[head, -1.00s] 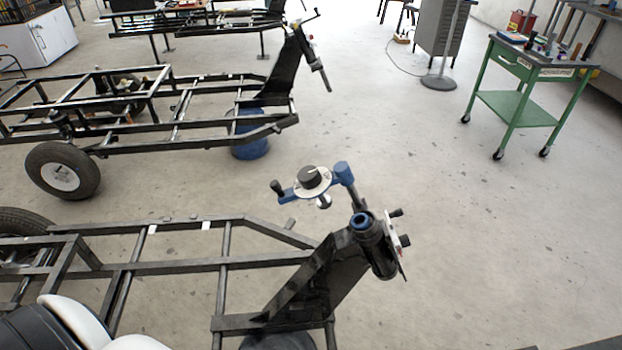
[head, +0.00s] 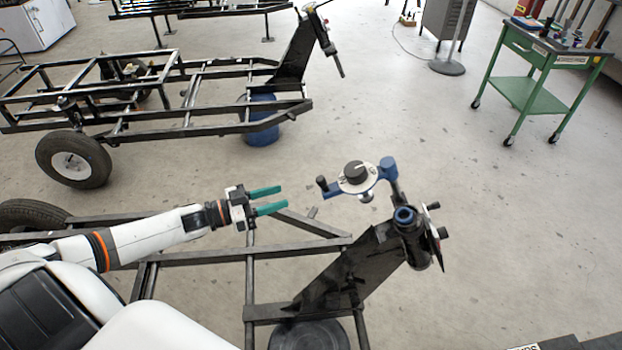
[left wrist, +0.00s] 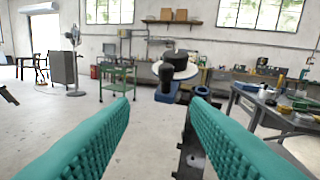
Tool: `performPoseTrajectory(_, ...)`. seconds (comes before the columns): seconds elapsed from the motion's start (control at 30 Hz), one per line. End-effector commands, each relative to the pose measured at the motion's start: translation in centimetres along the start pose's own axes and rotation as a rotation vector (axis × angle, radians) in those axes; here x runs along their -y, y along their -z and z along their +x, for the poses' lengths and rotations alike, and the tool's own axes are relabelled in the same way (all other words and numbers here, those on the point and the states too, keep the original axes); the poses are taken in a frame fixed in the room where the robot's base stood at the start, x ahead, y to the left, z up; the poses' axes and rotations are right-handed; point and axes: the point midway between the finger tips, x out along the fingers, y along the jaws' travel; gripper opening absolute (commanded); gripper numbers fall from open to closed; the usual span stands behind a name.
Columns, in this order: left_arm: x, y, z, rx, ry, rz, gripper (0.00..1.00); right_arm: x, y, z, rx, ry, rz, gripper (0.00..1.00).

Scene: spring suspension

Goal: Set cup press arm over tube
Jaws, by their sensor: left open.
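The blue press arm (head: 378,176) stands swung out to the left of the tube, with a white disc and black knob (head: 356,172) on it and a black handle (head: 322,184) at its left end. The black tube (head: 412,238) with a blue ring at its mouth (head: 404,216) sits at the top of the near frame's slanted post. My left gripper (head: 275,200) is open and empty, left of the handle and apart from it. In the left wrist view the disc and handle (left wrist: 167,73) show ahead between the teal fingers (left wrist: 160,120). My right gripper is not in view.
The near black frame (head: 200,254) lies under my left arm. A second frame (head: 190,100) with a wheel stands behind it. A green cart (head: 525,95) with tools stands at the back right. The floor right of the tube is clear.

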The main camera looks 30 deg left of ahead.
Motion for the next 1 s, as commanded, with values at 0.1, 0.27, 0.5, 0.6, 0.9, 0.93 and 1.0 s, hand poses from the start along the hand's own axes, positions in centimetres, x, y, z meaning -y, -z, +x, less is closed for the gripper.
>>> performPoseTrajectory(0.1,0.6,-1.0,0.6,0.013,0.031,-0.007,0.43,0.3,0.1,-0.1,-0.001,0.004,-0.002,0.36)
performPoseTrajectory(0.27,0.6,-1.1,2.7,0.017,0.029,-0.006,0.43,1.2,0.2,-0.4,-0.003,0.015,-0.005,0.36)
performPoseTrajectory(0.5,0.6,-1.3,7.6,0.017,0.026,-0.006,0.43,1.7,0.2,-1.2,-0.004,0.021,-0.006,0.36)
performPoseTrajectory(0.6,0.7,-1.2,9.3,0.015,0.027,-0.005,0.43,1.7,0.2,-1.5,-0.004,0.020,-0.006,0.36)
performPoseTrajectory(0.9,0.7,-1.0,12.0,0.010,0.025,-0.005,0.43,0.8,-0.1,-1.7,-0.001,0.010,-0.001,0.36)
performPoseTrajectory(0.93,0.7,-1.0,12.1,0.010,0.025,-0.005,0.43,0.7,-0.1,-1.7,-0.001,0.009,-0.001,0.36)
performPoseTrajectory(1.0,0.7,-0.9,12.2,0.010,0.025,-0.004,0.43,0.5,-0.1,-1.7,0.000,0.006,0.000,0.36)
